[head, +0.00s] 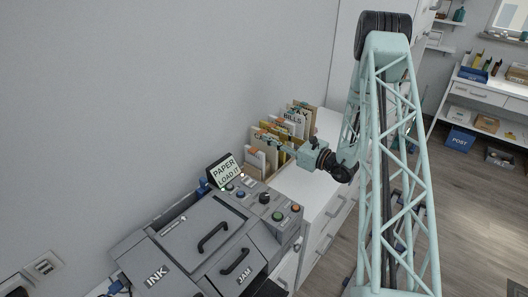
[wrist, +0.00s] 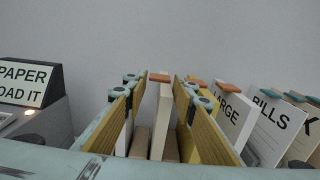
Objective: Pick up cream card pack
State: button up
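A narrow cream card pack (wrist: 161,120) stands upright near the middle of the wrist view, with an orange tab on top. My gripper (wrist: 160,92) is open, one finger on each side of it, with gaps visible between the pack and both fingers. The lower part of the pack is hidden behind the gripper body. In the head view my gripper (head: 284,143) reaches over the row of files in the organizer. I cannot single out the cream pack there.
Labelled cards stand close on the right, including LARGE (wrist: 229,115) and BILLS (wrist: 268,125). A grey printer (head: 215,235) and its PAPER LOAD IT sign (head: 226,173) stand to the left. The white cabinet top (head: 305,185) is partly clear beside the files.

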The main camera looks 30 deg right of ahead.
jog(key=shift+x, duration=1.65)
jog(key=shift+c, duration=0.4)
jog(key=c, duration=0.4)
jog(key=shift+r, duration=0.25)
jog(key=shift+r+p, duration=0.45)
jog(key=shift+r, duration=4.35)
